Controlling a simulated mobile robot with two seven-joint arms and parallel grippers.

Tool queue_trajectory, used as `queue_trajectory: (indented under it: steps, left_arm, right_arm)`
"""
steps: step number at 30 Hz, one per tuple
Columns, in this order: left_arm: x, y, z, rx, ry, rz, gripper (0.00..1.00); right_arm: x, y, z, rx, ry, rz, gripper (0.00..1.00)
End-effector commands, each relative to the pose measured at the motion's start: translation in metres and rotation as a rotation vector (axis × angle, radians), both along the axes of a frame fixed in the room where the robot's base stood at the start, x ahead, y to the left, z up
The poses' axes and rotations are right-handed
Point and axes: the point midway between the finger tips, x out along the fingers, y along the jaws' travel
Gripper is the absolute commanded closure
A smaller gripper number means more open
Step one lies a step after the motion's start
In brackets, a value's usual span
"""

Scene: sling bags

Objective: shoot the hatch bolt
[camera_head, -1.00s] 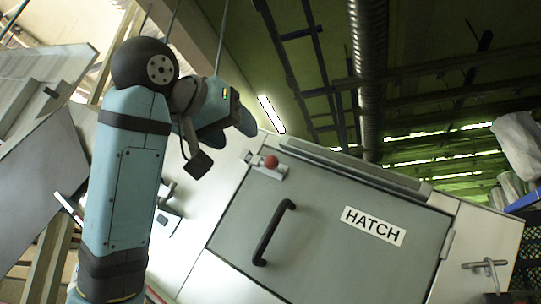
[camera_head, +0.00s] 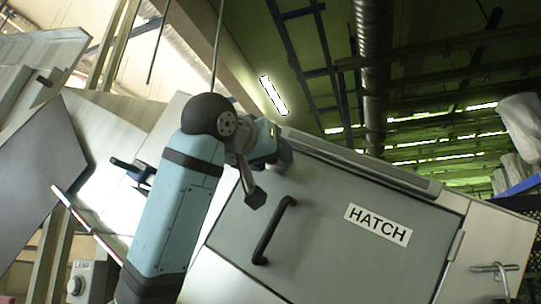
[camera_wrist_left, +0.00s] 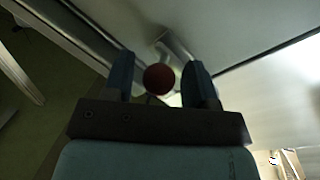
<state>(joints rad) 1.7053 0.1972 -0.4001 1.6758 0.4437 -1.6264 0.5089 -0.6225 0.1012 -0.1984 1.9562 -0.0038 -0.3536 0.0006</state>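The grey hatch door (camera_head: 330,235) carries a white HATCH label (camera_head: 377,225) and a black handle (camera_head: 274,231). The bolt's red knob (camera_wrist_left: 158,79) shows in the left wrist view between the two fingers of my left gripper (camera_wrist_left: 160,68), with its metal mount (camera_wrist_left: 176,48) behind it. The fingers stand apart on either side of the knob, with a gap visible on each side. In the head view my left gripper (camera_head: 280,154) is at the door's upper left corner and hides the bolt. My right gripper is not in view.
A metal latch (camera_head: 495,270) is on the white panel right of the door. A hinge (camera_head: 456,245) sits at the door's right edge. A long grey bar (camera_head: 360,170) runs along the top of the hatch. A dark blue fitting (camera_head: 135,171) is left of my arm.

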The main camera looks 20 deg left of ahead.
Motion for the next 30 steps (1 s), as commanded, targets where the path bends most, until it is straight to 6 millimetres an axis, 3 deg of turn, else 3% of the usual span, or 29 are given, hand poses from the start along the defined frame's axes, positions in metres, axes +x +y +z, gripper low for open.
queue_trajectory:
  steps: [1, 6, 11, 18, 26, 27, 30]
  left_arm:
    - [0.0, 0.0, 0.0, 0.0, 0.0, 0.0, 0.6]
    - [0.0, 0.0, 0.0, 0.0, 0.0, 0.0, 0.99]
    - [0.0, 0.002, 0.001, 0.0, 0.0, 0.0, 1.0]
    - [0.001, 0.029, 0.016, -0.002, 0.001, 0.001, 1.0]
    - [0.0, 0.031, 0.019, -0.003, -0.002, 0.001, 1.0]
    - [0.0, 0.031, 0.019, -0.003, -0.003, 0.001, 0.62]
    - [0.0, 0.031, 0.019, -0.003, -0.003, 0.001, 0.44]
  right_arm:
    - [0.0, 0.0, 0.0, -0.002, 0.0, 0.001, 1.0]
    - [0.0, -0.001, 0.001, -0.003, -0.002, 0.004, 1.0]
    - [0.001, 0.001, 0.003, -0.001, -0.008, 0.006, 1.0]
    - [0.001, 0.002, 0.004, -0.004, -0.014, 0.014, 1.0]
    - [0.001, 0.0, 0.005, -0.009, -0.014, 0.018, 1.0]
    - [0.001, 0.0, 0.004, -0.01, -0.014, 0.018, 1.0]
    - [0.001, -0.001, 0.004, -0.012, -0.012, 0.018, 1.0]
